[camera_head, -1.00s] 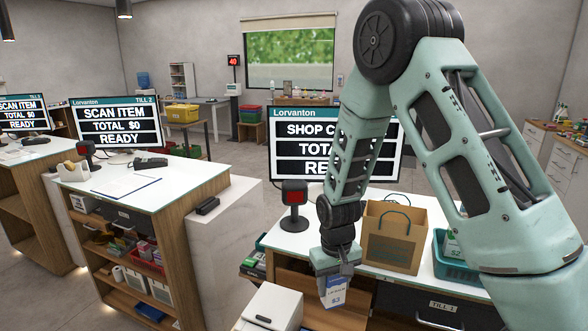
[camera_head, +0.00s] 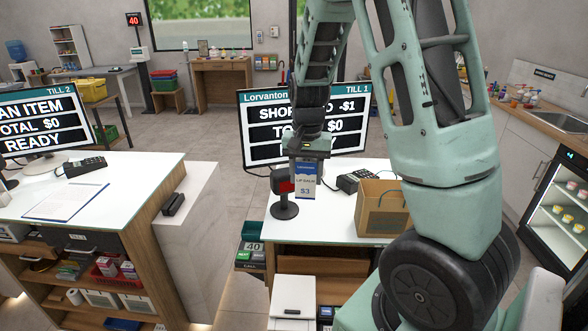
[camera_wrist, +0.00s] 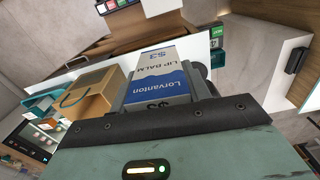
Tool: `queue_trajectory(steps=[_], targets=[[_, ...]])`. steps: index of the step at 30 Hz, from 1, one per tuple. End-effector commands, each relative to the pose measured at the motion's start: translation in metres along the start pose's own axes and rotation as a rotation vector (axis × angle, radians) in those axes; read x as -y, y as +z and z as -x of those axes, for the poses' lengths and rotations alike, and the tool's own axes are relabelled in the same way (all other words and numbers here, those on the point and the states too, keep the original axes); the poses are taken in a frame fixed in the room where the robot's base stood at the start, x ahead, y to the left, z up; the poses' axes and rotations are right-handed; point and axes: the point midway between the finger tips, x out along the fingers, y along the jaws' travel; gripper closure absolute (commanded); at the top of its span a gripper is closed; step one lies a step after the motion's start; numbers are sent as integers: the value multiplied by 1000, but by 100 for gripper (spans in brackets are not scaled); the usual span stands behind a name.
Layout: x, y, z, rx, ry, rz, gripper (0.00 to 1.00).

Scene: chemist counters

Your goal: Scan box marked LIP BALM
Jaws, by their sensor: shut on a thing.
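The box marked LIP BALM (camera_head: 306,183) is white and blue with a $3 price. It hangs upright below my gripper (camera_head: 307,160), which is shut on it. The wrist view shows the box (camera_wrist: 160,77) between the jaws, its name and price readable. The box is above the till counter, just right of the scanner (camera_head: 284,192), a dark stand with a red window. It overlaps the scanner's edge in the picture; I cannot tell whether they touch. The till screen (camera_head: 262,126) stands behind, its text partly hidden by my arm and ending in -$1.
A brown paper bag (camera_head: 379,212) stands on the counter (camera_head: 335,232) to the right, with a card terminal (camera_head: 355,181) behind it. A white device (camera_head: 294,297) is in front of the counter. The Till 2 counter (camera_head: 130,180) is at the left.

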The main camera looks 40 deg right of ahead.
Motion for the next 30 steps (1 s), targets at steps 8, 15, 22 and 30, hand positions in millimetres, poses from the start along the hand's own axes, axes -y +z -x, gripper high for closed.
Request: queue_trajectory(steps=[8,15,22,30], targets=[[7,-13,-38,1,1,2,77],[15,-27,-68,1,0,3,77],[20,-36,-98,1,1,3,77],[20,-36,-88,0,0,3,77]])
